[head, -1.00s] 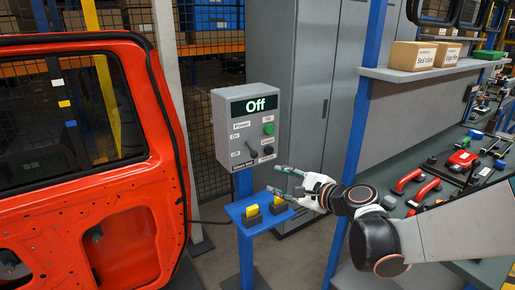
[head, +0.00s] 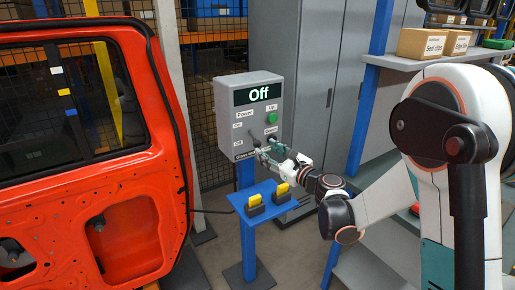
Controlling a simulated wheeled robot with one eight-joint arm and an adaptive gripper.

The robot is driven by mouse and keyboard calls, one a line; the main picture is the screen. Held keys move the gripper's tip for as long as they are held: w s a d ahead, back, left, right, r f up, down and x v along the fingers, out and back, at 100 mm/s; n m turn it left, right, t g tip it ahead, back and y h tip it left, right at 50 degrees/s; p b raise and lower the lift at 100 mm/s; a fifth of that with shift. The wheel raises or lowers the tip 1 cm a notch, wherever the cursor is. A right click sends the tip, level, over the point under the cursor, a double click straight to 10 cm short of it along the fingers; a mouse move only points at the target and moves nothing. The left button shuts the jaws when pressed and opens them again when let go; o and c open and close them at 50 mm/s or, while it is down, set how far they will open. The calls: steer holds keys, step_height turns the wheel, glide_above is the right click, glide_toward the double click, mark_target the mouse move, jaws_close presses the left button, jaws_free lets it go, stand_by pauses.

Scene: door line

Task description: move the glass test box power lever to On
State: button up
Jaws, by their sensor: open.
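The grey test box (head: 225,125) stands on a blue post, and its screen (head: 257,94) reads "Off". The dark power lever (head: 254,134) is on the left of its front, beside the small "On" and "Off" labels. My gripper (head: 262,152) is open at the lower front of the box, close to the lever. Its fingers partly cover the lever's lower part and the lower right of the panel. I cannot tell whether a finger touches the lever.
A green button (head: 272,118) is right of the lever. A blue stand (head: 240,201) with two yellow-and-black items is below. A red door (head: 150,185) is at left. A grey cabinet (head: 293,70) is behind, and a shelf with cartons (head: 424,43) is at right.

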mark_target(257, 142)
steer(key=b+x, duration=0.1)
steer(key=x, duration=0.5)
steer(key=shift+w+a, duration=0.2)
steer(key=shift+w, duration=0.1)
jaws_close()
